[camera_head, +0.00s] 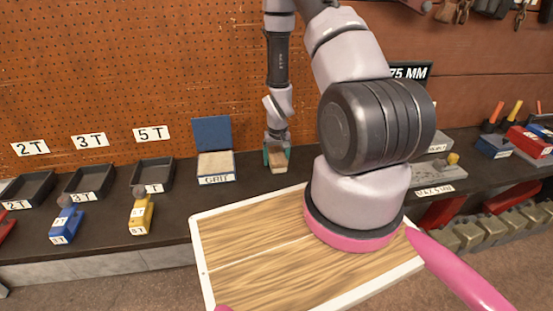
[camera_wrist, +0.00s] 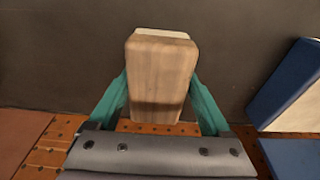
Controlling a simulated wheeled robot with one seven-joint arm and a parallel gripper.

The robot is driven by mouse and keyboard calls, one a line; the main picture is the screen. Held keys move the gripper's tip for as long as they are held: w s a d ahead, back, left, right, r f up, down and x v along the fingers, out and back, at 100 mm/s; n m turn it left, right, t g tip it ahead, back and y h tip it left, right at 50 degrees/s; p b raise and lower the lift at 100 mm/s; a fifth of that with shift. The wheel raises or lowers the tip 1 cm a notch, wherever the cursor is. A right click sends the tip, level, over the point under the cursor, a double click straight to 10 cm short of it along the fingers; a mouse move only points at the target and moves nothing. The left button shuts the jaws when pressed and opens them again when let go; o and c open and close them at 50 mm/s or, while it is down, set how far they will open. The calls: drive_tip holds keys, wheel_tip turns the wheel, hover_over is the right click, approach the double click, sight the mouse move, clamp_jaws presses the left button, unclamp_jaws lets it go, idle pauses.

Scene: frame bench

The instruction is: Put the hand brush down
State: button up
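The hand brush (camera_head: 278,168) has a pale wooden back and is at the rear of the dark bench, by the pegboard. In the wrist view the hand brush (camera_wrist: 160,70) fills the middle, with a whitish edge at its far end. My gripper (camera_head: 277,156) has teal fingers. In the wrist view my gripper (camera_wrist: 160,84) has one finger against each side of the brush, closed on it. The brush is at or just above the bench top (camera_wrist: 60,60); I cannot tell whether it touches. Its bristles are hidden.
A box labelled GRIT (camera_head: 215,166) with a raised blue lid (camera_head: 212,132) stands just left of the brush. Black trays (camera_head: 152,172) and small blue and yellow items lie farther left. The pegboard (camera_head: 130,80) rises close behind. Bare bench lies in front of the brush.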

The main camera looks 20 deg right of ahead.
drive_tip(key=shift+s+d, duration=0.1)
drive_tip(key=shift+d, duration=0.15)
drive_tip(key=shift+r, duration=0.25)
wheel_tip(320, 180, up, 12)
drive_tip(key=s, duration=0.2)
wheel_tip(320, 180, up, 12)
drive_tip(key=t, duration=0.1)
hover_over(278, 157)
drive_tip(key=a, duration=0.2)
wheel_tip(278, 157, up, 12)
drive_tip(key=s+a+m+t+y, duration=0.1)
drive_tip(key=s+a+t, duration=0.1)
drive_tip(key=s, duration=0.1)
drive_tip(key=s+a+r+m+t+y, duration=0.1)
drive_tip(key=s+a+r+t, duration=0.1)
drive_tip(key=s+r, duration=1.3)
drive_tip(key=shift+a, duration=0.65)
drive_tip(key=shift+w, duration=0.15)
